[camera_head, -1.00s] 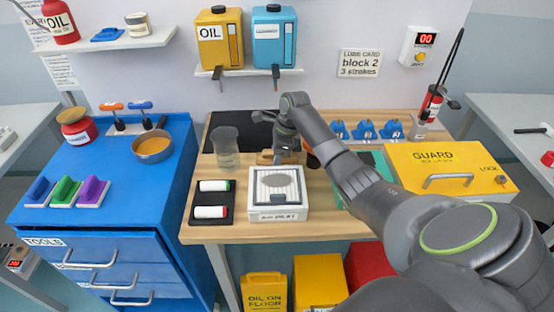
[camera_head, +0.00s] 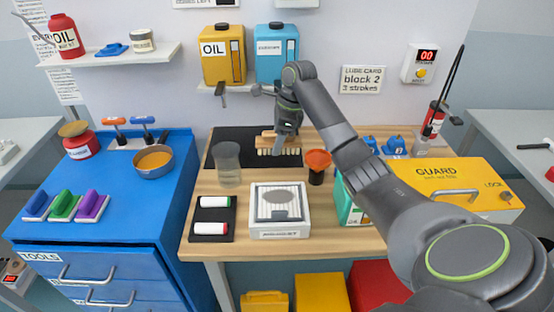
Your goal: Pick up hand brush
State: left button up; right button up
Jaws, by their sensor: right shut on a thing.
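The hand brush (camera_head: 267,150) has a wooden back and a row of pale bristles facing down. My right gripper (camera_head: 280,143) is shut on the brush and holds it over the black mat (camera_head: 232,136) at the back of the wooden bench. The gap between bristles and mat is hard to judge. The right arm reaches in from the lower right. My left gripper is not in view.
A clear beaker (camera_head: 228,164), a dark cup with an orange funnel (camera_head: 318,158), a white scale-like box (camera_head: 280,212) and a tray of two rollers (camera_head: 212,217) stand close by. The yellow guard box (camera_head: 455,190) is at right.

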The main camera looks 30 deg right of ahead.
jog(key=shift+s+a+f+p, duration=0.1)
jog(key=shift+s+a+p, duration=1.4)
jog(key=shift+s, duration=1.05)
jog(key=shift+s+a+p, duration=1.25)
jog(key=shift+s+a, duration=0.35)
jog(key=shift+s, duration=0.9)
jog(key=shift+s+a+f+p, duration=0.1)
jog(key=shift+s+a+p, duration=1.4)
jog(key=shift+s, duration=1.05)
